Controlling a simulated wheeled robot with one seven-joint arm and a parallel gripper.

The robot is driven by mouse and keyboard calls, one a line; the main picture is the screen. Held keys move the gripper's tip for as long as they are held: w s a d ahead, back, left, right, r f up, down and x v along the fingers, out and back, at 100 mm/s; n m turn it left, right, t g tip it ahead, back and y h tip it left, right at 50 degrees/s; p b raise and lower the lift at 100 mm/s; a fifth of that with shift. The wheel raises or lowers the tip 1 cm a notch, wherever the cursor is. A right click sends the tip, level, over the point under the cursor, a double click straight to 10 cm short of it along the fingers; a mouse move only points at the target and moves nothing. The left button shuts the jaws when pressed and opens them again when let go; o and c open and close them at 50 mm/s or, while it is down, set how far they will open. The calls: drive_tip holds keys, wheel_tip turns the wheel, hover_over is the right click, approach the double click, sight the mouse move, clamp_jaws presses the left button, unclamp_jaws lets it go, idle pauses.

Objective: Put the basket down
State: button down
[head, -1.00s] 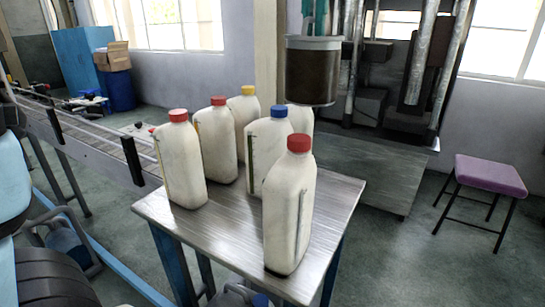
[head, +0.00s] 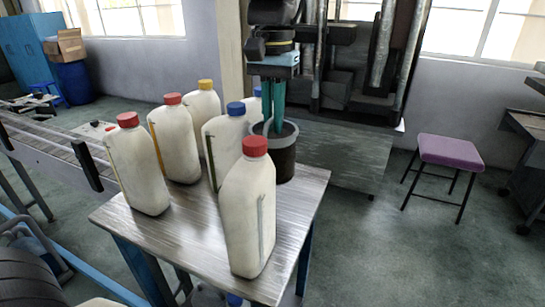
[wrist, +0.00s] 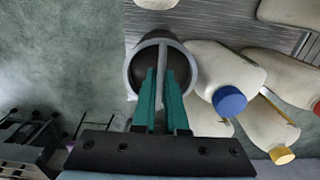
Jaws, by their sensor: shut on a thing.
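The basket (head: 286,160) is a dark brown round tub with a grey rim. In the head view it is upright at the back right of the metal table (head: 190,245), behind the bottles. Its base appears at the level of the tabletop, but I cannot tell if it touches. My gripper (head: 273,122) points down into it with two teal fingers. In the wrist view my gripper (wrist: 161,72) is shut on a thin grey bar across the mouth of the basket (wrist: 131,70).
Several white bottles stand on the table: a red-capped one (head: 250,215) in front, a blue-capped one (head: 225,145) close left of the basket, a yellow-capped one (head: 204,113) behind. A purple stool (head: 450,152) stands right. A conveyor (head: 50,150) runs left.

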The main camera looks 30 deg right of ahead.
sight(273, 163)
wheel_tip(273, 163, down, 10)
drive_tip(key=shift+f+p, duration=0.1)
drive_tip(key=shift+p, duration=0.8)
drive_tip(key=shift+f, duration=0.15)
drive_tip(key=c, duration=1)
unclamp_jaws()
drive_tip(key=shift+o, duration=0.2)
